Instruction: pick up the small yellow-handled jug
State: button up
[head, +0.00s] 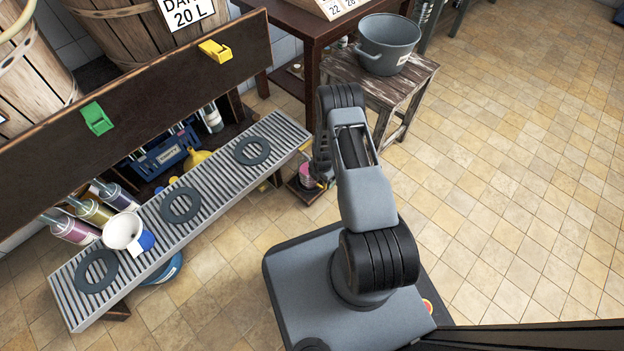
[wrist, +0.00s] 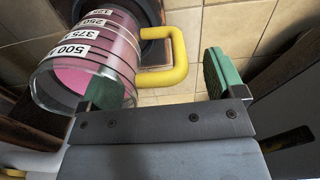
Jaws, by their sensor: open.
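The small jug (wrist: 88,60) is clear, holds pink liquid and has white labels reading 500, 375 and 250. Its yellow handle (wrist: 178,52) sticks out toward the right in the wrist view. In the head view the jug (head: 307,176) stands low on a small dark stand beside the slatted bench's right end, partly hidden by my arm. My gripper (wrist: 163,78) is open, with green-padded fingers. The handle lies between the fingers, ahead of them. The left finger overlaps the jug's wall in the picture; I cannot tell whether they touch.
A wooden stool (head: 408,84) with a grey bucket (head: 388,44) stands behind my arm. A blue crate (head: 163,154) sits under the shelf. Tiled floor at right is clear.

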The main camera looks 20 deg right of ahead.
jog(key=shift+f, duration=0.9)
jog(key=shift+r, duration=0.1)
grip_shut()
jog(key=shift+r, duration=0.15)
jog(key=shift+r+p, duration=0.55)
jog(key=shift+r, duration=0.2)
jog(key=s+d+p, duration=0.2)
jog(key=s+d, duration=0.1)
jog(key=s, duration=0.5)
jog(key=s+d+p, duration=0.3)
jog(key=s+d, duration=0.1)
jog(key=s, duration=0.4)
jog(key=shift+d+p, duration=0.2)
jog(key=shift+p, duration=0.15)
jog(key=shift+s+f, duration=0.15)
jog(key=shift+s, duration=0.05)
